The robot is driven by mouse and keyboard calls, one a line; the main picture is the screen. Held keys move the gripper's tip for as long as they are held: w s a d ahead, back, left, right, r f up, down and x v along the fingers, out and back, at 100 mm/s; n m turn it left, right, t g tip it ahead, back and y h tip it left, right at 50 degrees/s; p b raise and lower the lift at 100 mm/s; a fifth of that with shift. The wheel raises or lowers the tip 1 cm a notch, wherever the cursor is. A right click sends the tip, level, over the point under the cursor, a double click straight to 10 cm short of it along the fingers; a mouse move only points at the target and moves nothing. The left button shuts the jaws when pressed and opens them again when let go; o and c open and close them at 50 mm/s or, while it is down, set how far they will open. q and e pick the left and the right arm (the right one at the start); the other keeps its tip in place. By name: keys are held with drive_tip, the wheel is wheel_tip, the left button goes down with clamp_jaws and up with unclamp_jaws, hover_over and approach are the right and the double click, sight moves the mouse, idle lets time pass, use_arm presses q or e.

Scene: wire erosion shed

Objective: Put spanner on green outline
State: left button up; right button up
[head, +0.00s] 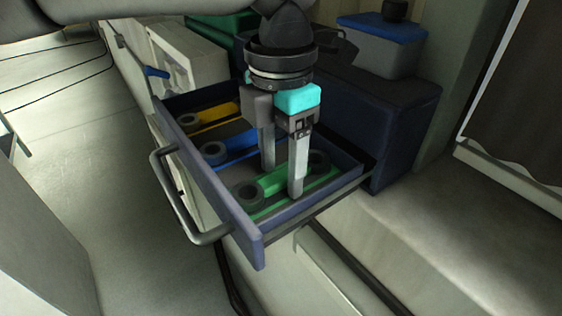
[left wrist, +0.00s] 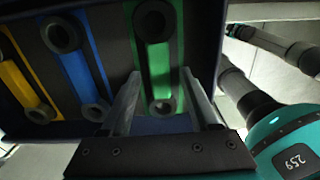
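A spanner with a green handle and dark ring ends (head: 247,194) lies flat in the front strip of the open blue drawer, along a green outline (head: 285,200). The spanner also shows in the left wrist view (left wrist: 154,24), with its larger ring at the top and a smaller ring at the bottom. The green outline (left wrist: 139,45) borders it there. My left gripper (head: 282,180) points down into the drawer over this spanner. Its fingers are open, one on each side of the handle, with no grip visible. My right gripper is not seen.
The drawer (head: 213,185) also holds a blue spanner (head: 213,153) and a yellow spanner (head: 187,122) in parallel strips behind. A metal handle (head: 178,195) juts from the drawer front. A grey box with a blue lid (head: 378,45) stands behind on the cabinet.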

sight(281, 175)
use_arm(q)
drive_tip(key=shift+r+p, duration=0.25)
drive_tip(key=shift+p, duration=0.05)
wheel_tip(281, 175, up, 12)
drive_tip(key=b, duration=0.1)
idle(0.3)
drive_tip(key=shift+f, duration=0.15)
idle(1.0)
